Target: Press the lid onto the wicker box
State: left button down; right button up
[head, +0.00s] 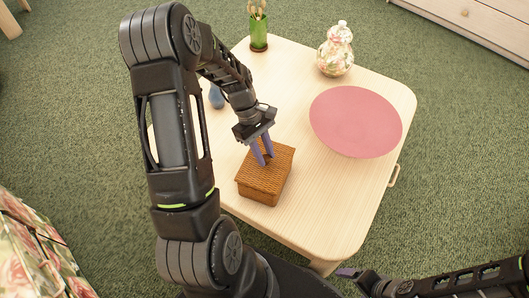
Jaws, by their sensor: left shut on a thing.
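The brown wicker box (262,195) stands near the front-left edge of the light wooden table. Its wicker lid (280,164) is on top of it; I cannot tell whether the lid is fully seated. My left gripper (264,160) reaches down from above, its two purple fingers shut on the lid near the middle of its top. The fingers hide the part they grip. My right gripper (349,272) is low at the bottom of the view, beyond the table's front edge and away from the box. Only part of its purple fingers shows.
The table (300,215) also holds a flat pink round mat (356,122) right of the box, a floral lidded jar (336,50), a green vase (258,33) and a blue object (216,97) partly behind my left arm. Table space between box and mat is clear.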

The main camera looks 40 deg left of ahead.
pick_arm(q)
jog(key=shift+f, duration=0.35)
jog(key=shift+f, duration=0.1)
dwell(0.9)
jog(key=c, duration=0.6)
grip_release()
dwell(0.6)
jog(key=shift+r+p, duration=3.1)
jog(key=shift+r, duration=0.45)
jog(key=shift+c, duration=0.2)
grip_shut()
